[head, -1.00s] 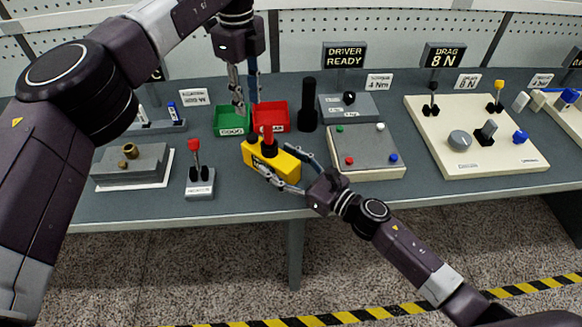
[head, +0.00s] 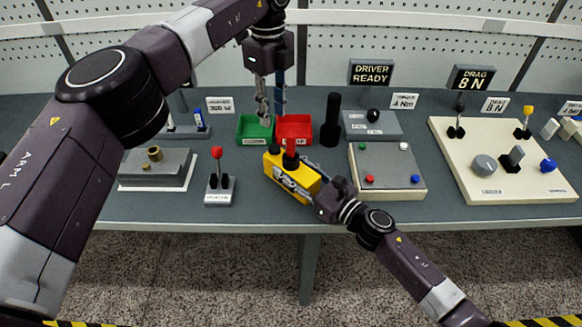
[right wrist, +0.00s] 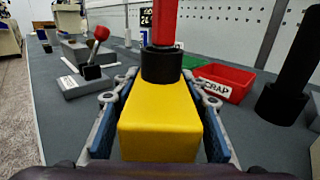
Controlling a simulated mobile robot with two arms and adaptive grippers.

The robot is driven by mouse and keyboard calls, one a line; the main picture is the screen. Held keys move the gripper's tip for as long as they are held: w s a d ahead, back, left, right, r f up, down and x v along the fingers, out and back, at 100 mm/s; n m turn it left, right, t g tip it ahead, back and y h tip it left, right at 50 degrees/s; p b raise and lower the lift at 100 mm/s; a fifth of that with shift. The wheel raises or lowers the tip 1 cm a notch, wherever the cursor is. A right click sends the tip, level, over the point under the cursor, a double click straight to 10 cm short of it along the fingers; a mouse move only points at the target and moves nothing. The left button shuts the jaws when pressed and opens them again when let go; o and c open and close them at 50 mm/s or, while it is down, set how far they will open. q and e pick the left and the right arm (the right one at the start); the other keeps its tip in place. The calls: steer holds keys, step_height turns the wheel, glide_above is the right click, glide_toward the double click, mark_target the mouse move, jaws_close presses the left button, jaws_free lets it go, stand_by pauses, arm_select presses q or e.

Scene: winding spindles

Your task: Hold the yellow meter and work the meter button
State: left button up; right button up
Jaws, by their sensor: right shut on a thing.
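The yellow meter (head: 305,175) stands on the grey bench, with a red button (head: 291,147) on a black collar and a smaller black knob (head: 274,149) on top. My right gripper (head: 296,173) is shut on the meter, one finger along each side. The right wrist view shows the yellow body (right wrist: 160,125) between both fingers, with the red button (right wrist: 164,22) rising beyond. My left gripper (head: 273,118) points down above the bins, behind and above the meter. Its fingers are apart, with nothing visible between them.
A green bin (head: 250,130) and a red scrap bin (head: 305,128) sit behind the meter. A black post (head: 331,120) stands right of them. A red-knobbed lever box (head: 219,190) is at left, a grey button panel (head: 388,168) at right. The bench front edge runs close in front.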

arm_select(q)
jaws_close()
stand_by(1.3)
